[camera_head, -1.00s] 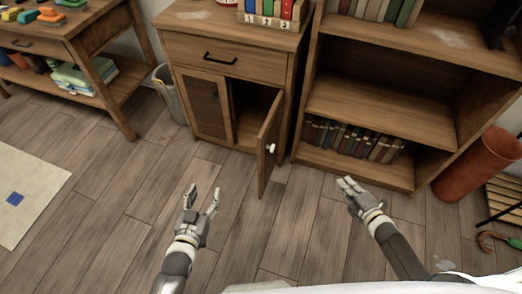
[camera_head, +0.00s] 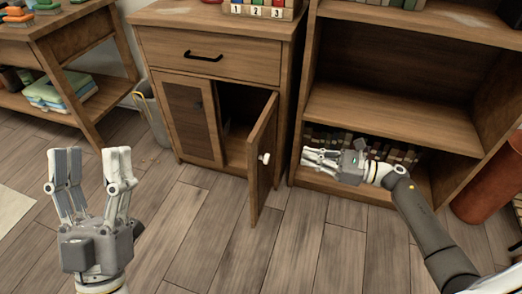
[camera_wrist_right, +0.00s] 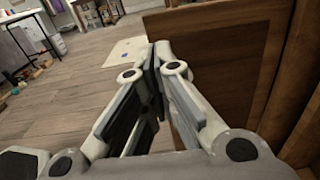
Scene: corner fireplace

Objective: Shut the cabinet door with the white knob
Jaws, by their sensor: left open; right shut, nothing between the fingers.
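The cabinet (camera_head: 205,110) stands in the middle of the head view. Its right door (camera_head: 262,158) is open and swung out toward me, with the white knob (camera_head: 265,158) on its outer face, to the right. My right gripper (camera_head: 308,158) is shut and empty, a little right of the knob and pointing left at it; in the head view there is a gap between them. In the right wrist view the fingers (camera_wrist_right: 158,60) are together, with the door panel (camera_wrist_right: 215,55) just behind and right; the knob is not visible there. My left gripper (camera_head: 90,155) is open and empty, left of the door.
A bookcase (camera_head: 390,115) with books on its bottom shelf stands right of the cabinet, behind my right gripper. A bin (camera_head: 150,112) and a wooden table (camera_head: 62,45) are at the left. The floor (camera_head: 190,225) before the cabinet is clear.

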